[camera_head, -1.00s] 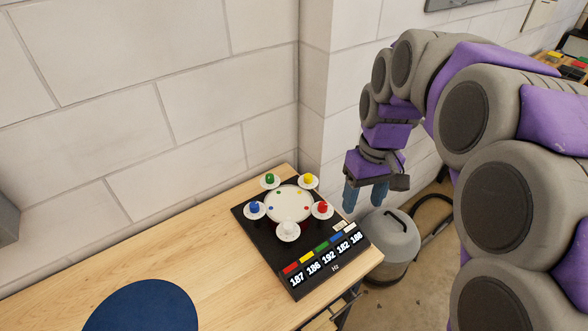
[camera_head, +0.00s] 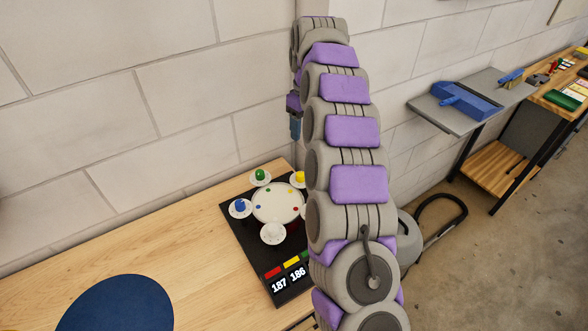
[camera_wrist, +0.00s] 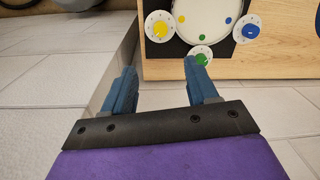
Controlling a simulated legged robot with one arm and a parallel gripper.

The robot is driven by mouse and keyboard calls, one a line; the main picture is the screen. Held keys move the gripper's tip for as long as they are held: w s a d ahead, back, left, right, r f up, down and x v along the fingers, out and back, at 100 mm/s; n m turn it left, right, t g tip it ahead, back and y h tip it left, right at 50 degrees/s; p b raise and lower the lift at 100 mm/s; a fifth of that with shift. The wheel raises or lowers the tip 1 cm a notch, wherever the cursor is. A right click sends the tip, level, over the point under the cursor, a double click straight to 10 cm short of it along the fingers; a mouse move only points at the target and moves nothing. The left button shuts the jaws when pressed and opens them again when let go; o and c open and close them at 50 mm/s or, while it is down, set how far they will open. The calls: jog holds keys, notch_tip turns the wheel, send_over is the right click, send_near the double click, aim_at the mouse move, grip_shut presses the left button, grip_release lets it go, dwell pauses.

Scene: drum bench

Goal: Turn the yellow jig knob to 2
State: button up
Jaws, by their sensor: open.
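The yellow knob (camera_head: 299,177) sits on a white dial at the far right of the black jig board (camera_head: 262,262); my arm partly covers it in the head view. In the wrist view the yellow knob (camera_wrist: 161,27) shows whole on its dial, above the gap between my fingers. My gripper (camera_wrist: 161,70) is open and empty, its fingers apart. In the head view my gripper (camera_head: 296,122) hangs above the far side of the jig, partly hidden by my arm. The pointer's number cannot be read.
The jig also bears a green knob (camera_head: 260,174), a blue knob (camera_head: 240,205), a white knob (camera_head: 273,232) and a white drum disc (camera_head: 279,203). A wall (camera_head: 180,110) stands close behind. A dark blue disc (camera_head: 115,305) lies on the bench (camera_head: 200,260).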

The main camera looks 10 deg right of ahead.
aim_at(301, 173)
jog(key=f+b, duration=0.1)
jog(key=f, duration=0.5)
jog(key=f+b, duration=0.1)
jog(key=f, duration=0.4)
jog(key=f+b, duration=0.1)
jog(key=f, duration=0.5)
jog(key=shift+s+a+f+b, duration=0.2)
jog(key=shift+a+f+b, duration=0.1)
jog(key=shift+a+b, duration=0.1)
jog(key=c, duration=1)
